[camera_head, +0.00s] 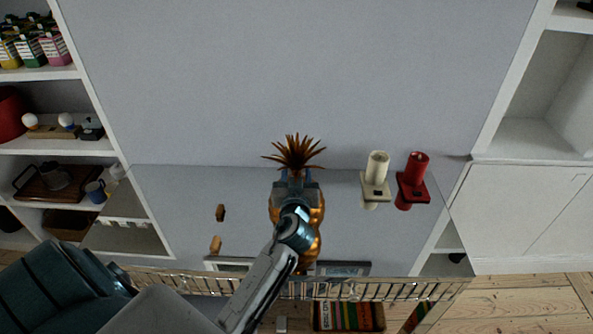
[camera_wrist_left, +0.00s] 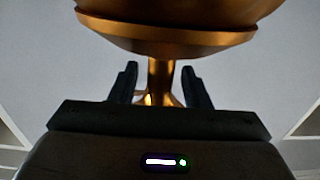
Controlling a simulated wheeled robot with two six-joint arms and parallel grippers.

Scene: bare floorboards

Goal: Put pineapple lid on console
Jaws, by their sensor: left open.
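The pineapple has a spiky brown crown (camera_head: 293,152) and a gold body (camera_head: 319,213). It stands on the grey console (camera_head: 165,215), and my arm hides much of it. I cannot tell the lid's seam in the head view. My left gripper (camera_head: 294,180) is open at the pineapple, just on the near side of the crown. In the left wrist view, the gold rounded body (camera_wrist_left: 165,35) fills the top, and a narrow gold stem (camera_wrist_left: 160,80) lies between the open fingers, with gaps on both sides. My right gripper is not in view.
A cream candle holder (camera_head: 376,175) and a red candle holder (camera_head: 413,180) stand on the console to the right. Two small brown objects (camera_head: 220,212) are at the left. A low ornate rail (camera_head: 400,290) runs along the front. Shelves flank both sides.

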